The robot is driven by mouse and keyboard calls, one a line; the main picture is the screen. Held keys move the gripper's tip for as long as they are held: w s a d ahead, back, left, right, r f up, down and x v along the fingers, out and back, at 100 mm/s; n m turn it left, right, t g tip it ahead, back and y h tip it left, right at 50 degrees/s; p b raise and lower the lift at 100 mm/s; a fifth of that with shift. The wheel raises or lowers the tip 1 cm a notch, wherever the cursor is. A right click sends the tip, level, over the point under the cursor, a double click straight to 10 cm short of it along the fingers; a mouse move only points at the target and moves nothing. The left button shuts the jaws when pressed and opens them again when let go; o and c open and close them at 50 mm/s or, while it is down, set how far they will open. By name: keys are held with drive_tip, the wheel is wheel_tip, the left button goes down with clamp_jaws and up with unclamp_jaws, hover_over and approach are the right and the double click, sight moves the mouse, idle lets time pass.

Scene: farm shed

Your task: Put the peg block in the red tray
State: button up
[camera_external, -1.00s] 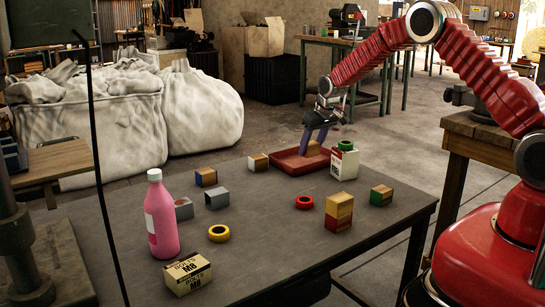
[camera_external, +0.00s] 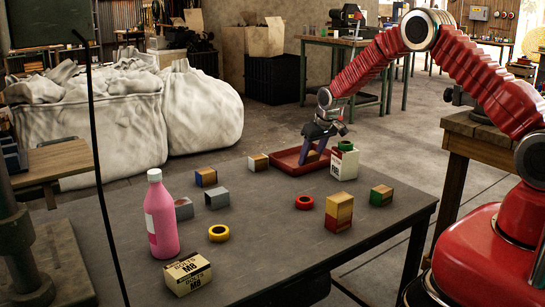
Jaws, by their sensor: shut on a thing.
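The red tray (camera_external: 287,165) lies at the far edge of the dark table. My gripper (camera_external: 313,156) points down into the right part of the tray, tilted, with its dark purple fingers low inside the rim. It is shut on a tan wooden block, which I take to be the peg block; it is now mostly hidden behind the fingers and the tray's front area. Whether the block touches the tray floor cannot be told.
A white box (camera_external: 344,165) with a green ring (camera_external: 345,146) on top stands close at the tray's right. A small wood-and-white block (camera_external: 258,162) sits left of the tray. Several blocks, a red ring (camera_external: 304,202), a yellow ring (camera_external: 218,233), a pink bottle (camera_external: 161,215) and a bolts box (camera_external: 187,273) stand nearer.

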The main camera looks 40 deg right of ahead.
drive_tip(key=o, duration=1.1)
drive_tip(key=v, duration=1.2)
drive_tip(key=shift+s, duration=0.1)
drive_tip(key=shift+r, duration=0.15)
